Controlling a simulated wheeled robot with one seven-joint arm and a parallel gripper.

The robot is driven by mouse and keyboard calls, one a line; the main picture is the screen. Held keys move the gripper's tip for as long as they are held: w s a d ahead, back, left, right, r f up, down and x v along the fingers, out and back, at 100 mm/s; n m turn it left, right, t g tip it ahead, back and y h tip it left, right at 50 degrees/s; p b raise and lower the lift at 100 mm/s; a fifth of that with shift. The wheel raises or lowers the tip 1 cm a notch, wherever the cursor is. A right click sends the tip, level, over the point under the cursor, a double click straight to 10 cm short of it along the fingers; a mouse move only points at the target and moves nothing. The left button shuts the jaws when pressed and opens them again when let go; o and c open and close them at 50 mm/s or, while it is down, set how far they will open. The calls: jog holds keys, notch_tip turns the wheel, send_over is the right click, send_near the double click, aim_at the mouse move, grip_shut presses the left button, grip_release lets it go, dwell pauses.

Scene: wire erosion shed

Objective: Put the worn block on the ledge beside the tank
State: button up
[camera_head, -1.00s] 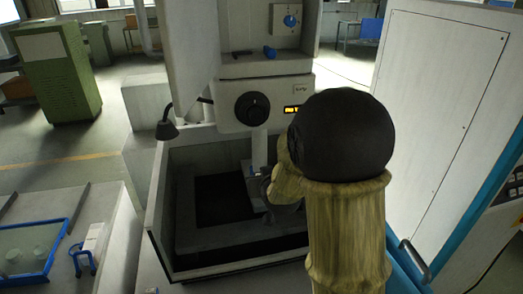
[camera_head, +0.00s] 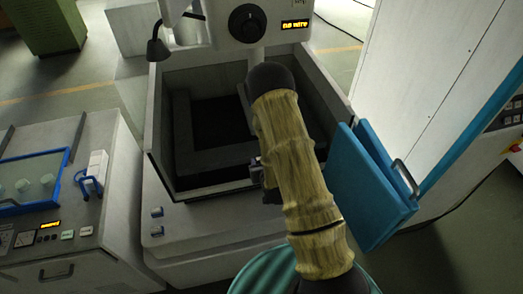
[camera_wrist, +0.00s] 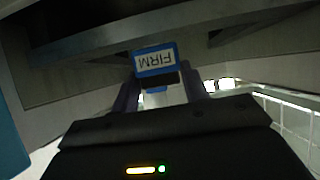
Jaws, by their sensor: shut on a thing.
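My gripper (camera_head: 270,185) is largely hidden behind my arm in the head view, low at the front wall of the open tank (camera_head: 168,135). In the wrist view its two dark fingers (camera_wrist: 158,98) are shut on a small block (camera_wrist: 155,60). The ledge (camera_head: 205,222) is a pale grey surface in front of the tank. I cannot tell whether the block touches anything besides the fingers.
The machine head (camera_head: 225,22), with a black knob and a lit "no wire" display, stands over the tank. A blue panel with a handle (camera_head: 365,185) stands to the right.

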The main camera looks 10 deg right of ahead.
jog(key=shift+d+f, duration=0.1)
jog(key=shift+f, duration=0.3)
jog(key=shift+s, duration=0.1)
notch_tip(320, 180, down, 8)
jog(key=b, duration=0.8)
jog(key=shift+r, duration=0.1)
